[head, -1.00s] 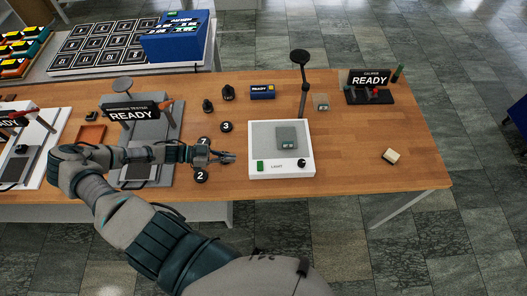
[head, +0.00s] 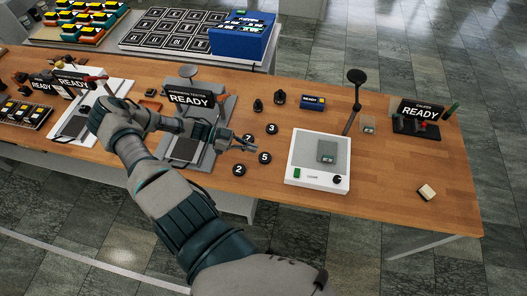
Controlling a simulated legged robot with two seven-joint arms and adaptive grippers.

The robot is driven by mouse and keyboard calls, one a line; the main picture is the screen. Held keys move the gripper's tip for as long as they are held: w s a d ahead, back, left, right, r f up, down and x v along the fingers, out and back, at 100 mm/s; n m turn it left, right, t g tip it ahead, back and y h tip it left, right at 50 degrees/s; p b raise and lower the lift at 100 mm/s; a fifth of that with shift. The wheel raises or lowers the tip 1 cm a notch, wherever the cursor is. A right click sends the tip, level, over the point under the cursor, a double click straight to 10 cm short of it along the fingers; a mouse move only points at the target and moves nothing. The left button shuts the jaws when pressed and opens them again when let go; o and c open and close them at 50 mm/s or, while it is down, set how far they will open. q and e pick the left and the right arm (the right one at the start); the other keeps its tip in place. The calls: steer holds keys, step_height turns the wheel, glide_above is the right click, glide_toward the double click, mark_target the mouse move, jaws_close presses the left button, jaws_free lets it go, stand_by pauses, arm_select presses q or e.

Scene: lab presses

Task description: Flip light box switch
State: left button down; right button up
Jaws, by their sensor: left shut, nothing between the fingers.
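The light box (head: 318,160) is a white square box on the wooden table, right of centre. On its front face are a green rocker switch (head: 297,173) at the left and a black knob (head: 337,180) at the right. A grey sample block (head: 327,151) lies on its top panel. My left gripper (head: 252,147) is shut and empty, to the left of the light box and apart from it, above the numbered black discs. My right gripper is not in view.
Black discs marked 2 (head: 239,170), 5 (head: 264,157) and 3 (head: 272,128) lie left of the light box. A hardness tester (head: 190,120) stands left. A black lamp (head: 356,95) and caliper stand (head: 416,122) are behind right. A pale block (head: 427,192) lies at right.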

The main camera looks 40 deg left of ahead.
arm_select(q)
steer(key=v, duration=0.3)
steer(key=shift+s+a+r, duration=0.15)
steer(key=shift+r, duration=0.1)
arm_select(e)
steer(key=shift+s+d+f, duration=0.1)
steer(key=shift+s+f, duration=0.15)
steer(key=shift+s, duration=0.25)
arm_select(q)
steer(key=shift+a+f, duration=0.1)
steer(key=shift+a, duration=0.2)
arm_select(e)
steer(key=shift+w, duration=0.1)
arm_select(q)
steer(key=shift+d+f, duration=0.1)
